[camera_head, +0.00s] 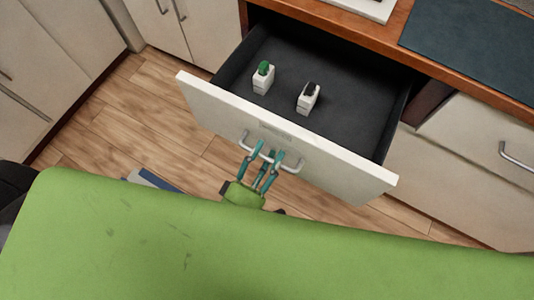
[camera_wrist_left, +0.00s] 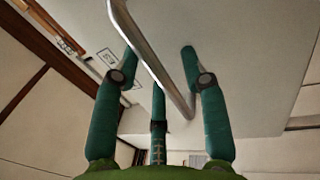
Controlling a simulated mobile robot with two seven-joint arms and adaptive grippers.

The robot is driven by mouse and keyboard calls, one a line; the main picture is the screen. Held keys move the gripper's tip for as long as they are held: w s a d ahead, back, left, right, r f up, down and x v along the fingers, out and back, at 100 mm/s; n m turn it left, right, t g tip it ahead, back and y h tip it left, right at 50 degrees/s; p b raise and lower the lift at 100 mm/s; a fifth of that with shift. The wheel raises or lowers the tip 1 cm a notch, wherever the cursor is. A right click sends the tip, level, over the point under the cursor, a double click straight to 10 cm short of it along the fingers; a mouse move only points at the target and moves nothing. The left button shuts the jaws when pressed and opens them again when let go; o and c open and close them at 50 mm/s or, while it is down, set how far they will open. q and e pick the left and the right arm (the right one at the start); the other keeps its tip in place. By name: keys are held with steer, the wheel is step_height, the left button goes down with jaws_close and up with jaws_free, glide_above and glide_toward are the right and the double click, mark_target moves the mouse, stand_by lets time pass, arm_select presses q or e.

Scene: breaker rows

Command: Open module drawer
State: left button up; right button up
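The module drawer (camera_head: 341,172) is pulled well out of the cabinet, its white front facing me. Its metal handle (camera_head: 291,167) also shows close up in the wrist view (camera_wrist_left: 149,55). My left gripper (camera_head: 267,153) is at this handle, with its teal fingers on and around the bar. In the wrist view the bar crosses between and in front of the fingertips (camera_wrist_left: 158,58). I cannot tell whether they clamp it. Inside the drawer are a white block with a green top (camera_head: 263,79) and a white block with a black top (camera_head: 308,98). My right gripper is not in view.
A wooden counter (camera_head: 420,75) with a dark mat (camera_head: 475,50) runs above the drawer. Closed cabinets stand at left (camera_head: 60,60) and right (camera_head: 470,145). Wood floor (camera_head: 120,130) is clear left of the drawer. A blue and white item (camera_head: 152,180) lies low, partly hidden.

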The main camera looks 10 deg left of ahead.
arm_select(q)
steer(key=v, duration=1.2)
stand_by(0.3)
